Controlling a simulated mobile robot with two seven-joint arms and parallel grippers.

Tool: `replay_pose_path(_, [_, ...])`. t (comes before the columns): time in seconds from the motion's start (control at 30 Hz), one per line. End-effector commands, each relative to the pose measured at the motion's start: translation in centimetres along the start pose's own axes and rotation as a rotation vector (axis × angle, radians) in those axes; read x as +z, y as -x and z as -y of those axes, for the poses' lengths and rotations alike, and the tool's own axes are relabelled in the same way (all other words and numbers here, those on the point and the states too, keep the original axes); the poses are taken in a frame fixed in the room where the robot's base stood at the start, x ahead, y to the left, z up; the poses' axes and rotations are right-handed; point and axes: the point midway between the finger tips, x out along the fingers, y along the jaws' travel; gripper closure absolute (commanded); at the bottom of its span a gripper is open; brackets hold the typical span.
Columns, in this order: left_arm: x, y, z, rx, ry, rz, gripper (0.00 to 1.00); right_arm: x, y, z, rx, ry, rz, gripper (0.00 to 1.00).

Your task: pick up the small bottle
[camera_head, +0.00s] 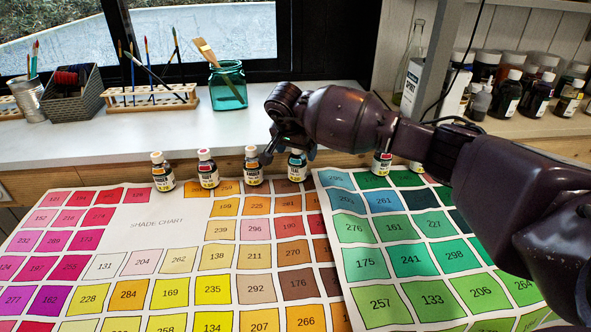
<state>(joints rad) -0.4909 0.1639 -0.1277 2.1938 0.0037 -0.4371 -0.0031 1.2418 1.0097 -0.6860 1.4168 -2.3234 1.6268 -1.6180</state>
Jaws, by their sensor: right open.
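Several small dark bottles with colored labels stand upright in a row along the far edge of the shade chart. From the left they include one with an orange-marked cap (162,174), one with a pink-red cap (208,172), one with an orange cap (253,168) and one with a blue label (297,168). My right gripper (286,153) is open and points down around the top of the blue-labelled bottle, partly hiding its cap; contact cannot be told. Another small bottle (381,164) stands partly behind my right arm. My left gripper is not in view.
The shade chart (150,226) covers the near table. Behind it, a white sill holds a brush rack (150,98), a wire basket (72,100) and a teal jar (228,88). A tall clear bottle (411,75) and dark bottles (507,95) stand at the back right.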

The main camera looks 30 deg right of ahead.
Motion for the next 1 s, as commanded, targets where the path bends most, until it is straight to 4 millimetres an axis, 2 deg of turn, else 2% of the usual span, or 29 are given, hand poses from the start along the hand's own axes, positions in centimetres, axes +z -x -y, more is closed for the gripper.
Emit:
replay_pose_path(0.03, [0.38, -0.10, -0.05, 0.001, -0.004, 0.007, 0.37, 0.19, -1.16, -0.06, 0.006, 0.000, 0.003, 0.20])
replay_pose_path(0.1, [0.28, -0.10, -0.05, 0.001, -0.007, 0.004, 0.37, 0.10, -1.49, -0.03, 0.003, 0.000, 0.002, 0.20])
replay_pose_path(0.33, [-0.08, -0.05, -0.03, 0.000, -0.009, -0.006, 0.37, -0.12, -1.23, 0.00, -0.001, -0.001, -0.001, 0.20])
replay_pose_path(0.77, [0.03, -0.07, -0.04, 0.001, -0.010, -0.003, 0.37, -0.07, -1.29, -0.02, 0.000, -0.001, -0.001, 0.85])
replay_pose_path(1.0, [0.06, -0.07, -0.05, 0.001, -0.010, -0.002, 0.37, -0.11, -1.23, -0.01, -0.001, -0.001, -0.001, 0.88])
